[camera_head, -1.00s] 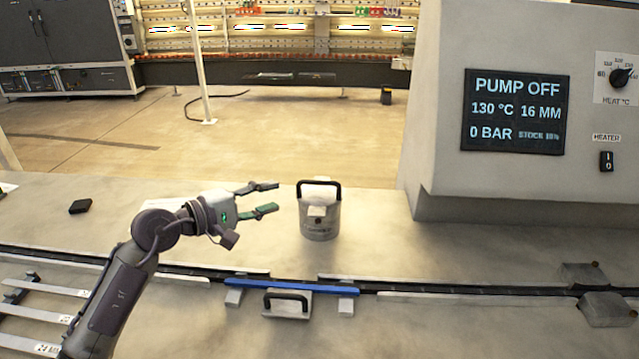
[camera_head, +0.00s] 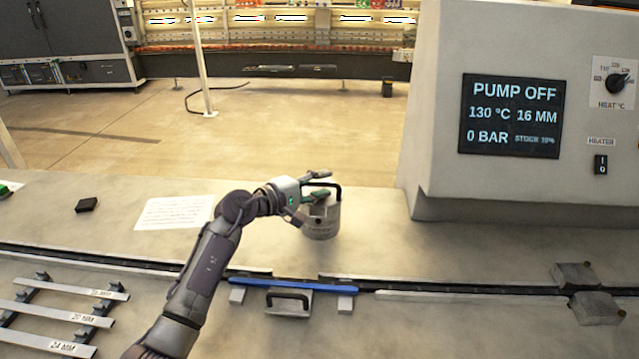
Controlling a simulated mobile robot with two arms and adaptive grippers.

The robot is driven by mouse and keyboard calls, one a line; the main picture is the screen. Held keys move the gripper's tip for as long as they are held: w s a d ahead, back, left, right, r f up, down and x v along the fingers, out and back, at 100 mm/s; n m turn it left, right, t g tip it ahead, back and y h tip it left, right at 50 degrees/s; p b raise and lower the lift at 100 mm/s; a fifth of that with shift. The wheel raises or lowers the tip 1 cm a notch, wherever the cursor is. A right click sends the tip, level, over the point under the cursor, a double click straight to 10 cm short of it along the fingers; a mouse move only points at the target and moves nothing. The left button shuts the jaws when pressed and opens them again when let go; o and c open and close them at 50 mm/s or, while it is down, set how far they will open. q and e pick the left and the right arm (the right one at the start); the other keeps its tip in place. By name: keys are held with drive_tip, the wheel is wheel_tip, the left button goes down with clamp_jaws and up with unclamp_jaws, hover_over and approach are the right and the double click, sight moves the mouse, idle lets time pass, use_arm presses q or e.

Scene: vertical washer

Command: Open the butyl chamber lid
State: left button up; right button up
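The butyl chamber appears to be the short grey metal cylinder (camera_head: 320,226) standing on the bench, with a black arched handle (camera_head: 338,190) on its lid. My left gripper (camera_head: 324,185) is at the handle, reaching in from the left. Its fingers are apart, one at about the top of the handle and one lower over the lid. The fingers look open, and I cannot tell whether they touch the handle. The gripper hides much of the lid and the handle's left side. The lid appears to be down on the cylinder. My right gripper is not in view.
A grey control housing with a screen (camera_head: 510,116) reading PUMP OFF stands at the right. A blue bar (camera_head: 290,285) and a black-handled block (camera_head: 289,301) lie in front. A paper sheet (camera_head: 172,213) and a small black block (camera_head: 87,205) lie at the left.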

use_arm(q)
clamp_jaws()
idle(0.3)
drive_tip(key=shift+r, duration=0.15)
